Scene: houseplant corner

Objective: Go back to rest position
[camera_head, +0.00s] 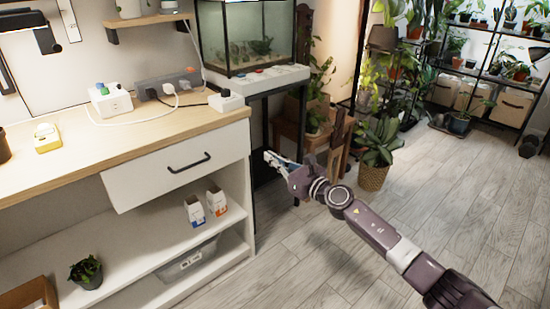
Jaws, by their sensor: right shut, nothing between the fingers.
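My right arm reaches in from the lower right of the head view. Its gripper (271,157) is shut and empty, pointing left, in the air just right of the cabinet's drawer. The drawer (180,163) has a dark handle and is pulled partly out from under the wooden counter. The gripper appears apart from the drawer front. My left gripper is not in view.
The counter (75,147) holds a power strip (168,84), white plugs and cables. A glass tank (247,35) on a dark stand is behind the gripper. A potted plant (372,178) stands on the floor behind my arm. Grey floor (310,265) is clear in front.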

